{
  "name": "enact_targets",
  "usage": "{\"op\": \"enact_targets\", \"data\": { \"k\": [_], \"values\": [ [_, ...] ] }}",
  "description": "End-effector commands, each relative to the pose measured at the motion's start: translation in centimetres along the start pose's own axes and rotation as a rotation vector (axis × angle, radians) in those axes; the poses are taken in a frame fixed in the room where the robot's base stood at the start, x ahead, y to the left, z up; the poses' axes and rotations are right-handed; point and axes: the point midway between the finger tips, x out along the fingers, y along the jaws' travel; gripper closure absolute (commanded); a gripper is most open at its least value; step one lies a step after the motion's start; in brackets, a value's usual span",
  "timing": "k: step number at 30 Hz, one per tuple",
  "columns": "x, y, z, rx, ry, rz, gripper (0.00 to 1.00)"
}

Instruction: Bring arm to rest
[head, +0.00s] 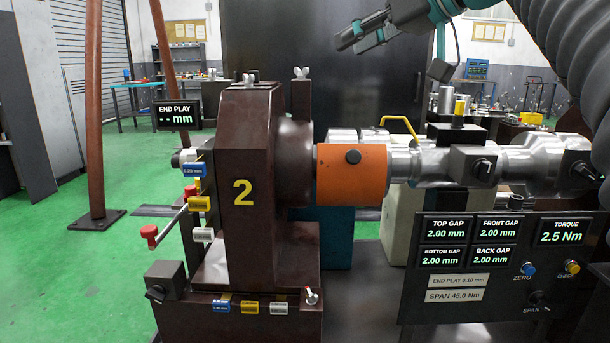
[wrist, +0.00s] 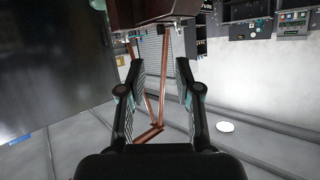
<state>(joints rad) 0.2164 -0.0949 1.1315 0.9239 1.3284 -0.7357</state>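My gripper (head: 365,30) is raised at the top of the head view, above and behind the hydraulic fixture and apart from it. In the wrist view my gripper (wrist: 158,85) has its two fingers spread apart with nothing between them. The fixture (head: 245,190) is a dark brown block with a yellow number 2. An orange collar (head: 352,175) sits around the silver shaft (head: 440,165) at its right side. The panel (head: 480,260) reads 2.00 mm for all the gaps and 2.5 Nm torque. The END PLAY display (head: 178,115) shows dashes.
Blue, yellow and white tags (head: 200,203) and a red-knobbed lever (head: 150,232) stick out at the fixture's left. A yellow handle (head: 400,127) rises behind the shaft. Brown posts (head: 94,110) stand at left. Green floor (head: 60,260) is open there.

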Motion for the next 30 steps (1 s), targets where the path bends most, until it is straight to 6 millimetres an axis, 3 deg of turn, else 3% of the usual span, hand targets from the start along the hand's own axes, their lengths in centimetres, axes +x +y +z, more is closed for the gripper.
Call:
{"op": "enact_targets", "data": {
  "k": [8, 14, 17, 21, 30],
  "values": [
    [2.1, 4.2, 4.6, 0.199, -0.08, 0.106, 0.67],
    [3.3, 6.7, 10.3, 0.357, -0.167, 0.212, 0.67],
    [3.6, 7.3, 14.4, 0.438, -0.226, 0.281, 0.67],
    [3.5, 7.2, 21.5, 0.541, -0.323, 0.394, 0.67],
    [1.1, 3.2, 36.9, 0.602, -0.515, 0.59, 0.67]
  ]
}}
